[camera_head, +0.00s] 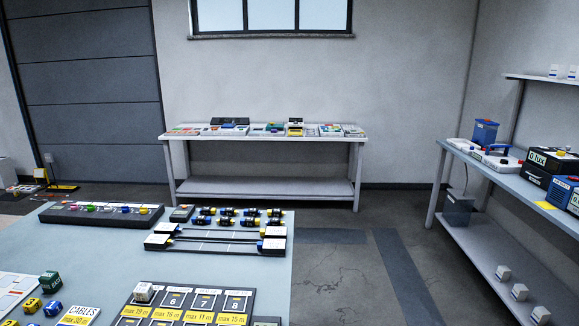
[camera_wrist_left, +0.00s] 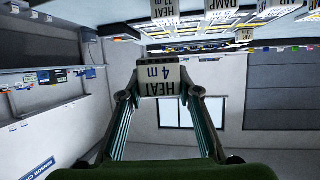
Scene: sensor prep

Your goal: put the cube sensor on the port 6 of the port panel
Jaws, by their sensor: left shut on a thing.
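My left gripper (camera_wrist_left: 163,95) shows in the left wrist view, its two fingers on either side of a pale cube sensor (camera_wrist_left: 163,82) marked HEAT 4 m. The wrist picture is upside down, and the cube is held between the fingertips. In the head view the dark port panel (camera_head: 180,321) lies at the bottom edge, with white-numbered ports and yellow length labels. Port 6 (camera_head: 174,300) shows its number and no cube on it. A white cube (camera_head: 143,292) stands on the port left of it. Neither gripper shows in the head view.
The blue-grey table (camera_head: 105,245) also bears a cable rack (camera_head: 215,240), a dark strip with coloured knobs (camera_head: 105,213), a green cube (camera_head: 49,281) and yellow and blue numbered cubes. Other HEAT and DAMP blocks (camera_wrist_left: 218,12) show at the wrist view's top. Floor is clear right of the table.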

